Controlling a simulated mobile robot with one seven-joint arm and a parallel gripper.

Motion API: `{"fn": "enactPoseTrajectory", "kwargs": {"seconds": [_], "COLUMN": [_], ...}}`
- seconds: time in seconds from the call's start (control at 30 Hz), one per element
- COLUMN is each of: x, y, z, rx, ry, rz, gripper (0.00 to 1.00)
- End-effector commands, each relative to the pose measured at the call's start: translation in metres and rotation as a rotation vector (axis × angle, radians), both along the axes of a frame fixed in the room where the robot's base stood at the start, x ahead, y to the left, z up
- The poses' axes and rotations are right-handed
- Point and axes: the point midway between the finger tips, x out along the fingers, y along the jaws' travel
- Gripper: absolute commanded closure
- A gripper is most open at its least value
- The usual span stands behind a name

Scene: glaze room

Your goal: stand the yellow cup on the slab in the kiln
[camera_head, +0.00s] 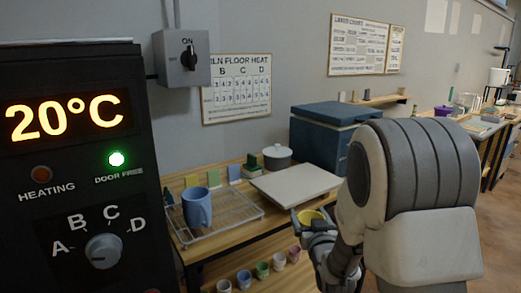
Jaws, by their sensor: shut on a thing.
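The yellow cup (310,217) is held in my gripper (317,231), which is shut on it; the gripper hides its lower part. Gripper and cup are in front of a pale flat board on the bench. A black control panel (75,150) fills the left side. It reads 20°C in orange. Its green DOOR FREE lamp (116,159) is lit and its HEATING lamp (41,174) looks unlit. Its dial (103,250) has positions A to D. I cannot see the kiln's inside or the slab in it.
A blue mug (197,207) stands on a wire rack (236,216). The pale board (276,184) lies beside it. A lidded pot (277,157) and a blue box (325,140) stand behind. Several small cups stand below. A switch box (183,58) hangs on the wall.

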Motion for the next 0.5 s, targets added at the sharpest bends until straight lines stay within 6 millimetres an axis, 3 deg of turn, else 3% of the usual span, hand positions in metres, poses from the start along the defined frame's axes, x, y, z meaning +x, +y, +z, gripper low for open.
{"fn": "enactPoseTrajectory", "kwargs": {"seconds": [0.1, 0.17, 0.5], "x": [0.000, 0.000, 0.000], "y": [-0.013, -0.013, -0.013], "z": [-0.026, -0.004, 0.058], "rx": [-0.001, 0.000, 0.001], "ry": [0.005, -0.004, -0.002], "rz": [-0.069, -0.068, -0.065], "gripper": [0.77, 0.77, 0.77]}}
